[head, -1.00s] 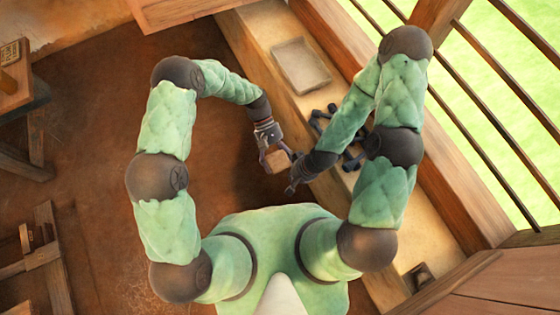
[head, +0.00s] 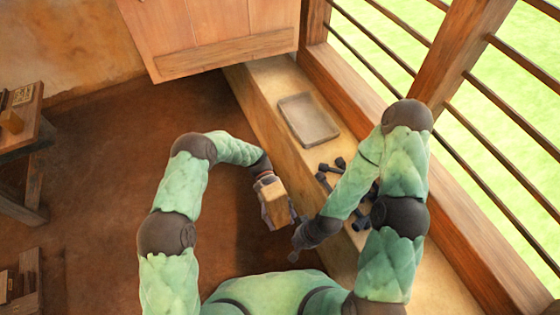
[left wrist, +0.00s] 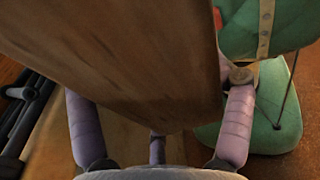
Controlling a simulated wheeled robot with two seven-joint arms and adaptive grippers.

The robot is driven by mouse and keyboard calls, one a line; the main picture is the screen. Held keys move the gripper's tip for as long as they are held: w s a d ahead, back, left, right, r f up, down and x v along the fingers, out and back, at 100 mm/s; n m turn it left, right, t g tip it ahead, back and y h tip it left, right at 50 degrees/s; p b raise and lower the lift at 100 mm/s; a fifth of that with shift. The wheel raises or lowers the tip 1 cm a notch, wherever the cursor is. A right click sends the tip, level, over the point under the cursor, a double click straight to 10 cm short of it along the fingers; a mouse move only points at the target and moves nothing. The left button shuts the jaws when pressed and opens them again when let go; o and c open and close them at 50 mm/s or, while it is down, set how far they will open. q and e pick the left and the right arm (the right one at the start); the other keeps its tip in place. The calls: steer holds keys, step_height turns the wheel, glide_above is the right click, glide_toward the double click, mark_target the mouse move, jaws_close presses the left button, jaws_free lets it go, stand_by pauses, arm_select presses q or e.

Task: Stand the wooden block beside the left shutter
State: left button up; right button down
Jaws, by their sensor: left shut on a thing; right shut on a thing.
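The wooden block (head: 272,189) is a light brown box in my left gripper (head: 277,211), held above the floor beside the ledge. In the left wrist view the block (left wrist: 130,60) fills the upper middle between the purple-grey fingers. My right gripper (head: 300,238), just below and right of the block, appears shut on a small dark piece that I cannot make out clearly. The left shutter (head: 210,25) is a wide plank panel at the top of the head view, by the far end of the ledge. The block is well apart from it.
A pale ledge (head: 262,85) runs below the barred window (head: 465,90). A shallow tray (head: 309,119) lies on it, with several dark knobbed pieces (head: 325,182) nearer. Wooden furniture (head: 25,140) stands at the left. Brown floor (head: 110,160) lies open between.

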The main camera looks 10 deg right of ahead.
arm_select(q)
steer(key=w+a+r+n+t+h+p, duration=0.3)
steer(key=w+a+r+n+t+h, duration=0.4)
steer(key=w+r+n+t+h, duration=0.4)
steer(key=w+a+r+n+t+y, duration=0.1)
steer(key=w+a+n+t+y, duration=0.2)
steer(key=a+n+t, duration=0.4)
steer(key=w+a+n+t+y+p, duration=0.1)
steer(key=w+a+n+t+y, duration=0.2)
steer(key=a+n+t+y, duration=0.2)
steer(key=shift+a+r+n+t, duration=0.35)
steer(key=shift+a+n+t, duration=1.75)
steer(key=shift+t, duration=1.7)
steer(key=shift+a+m, duration=0.3)
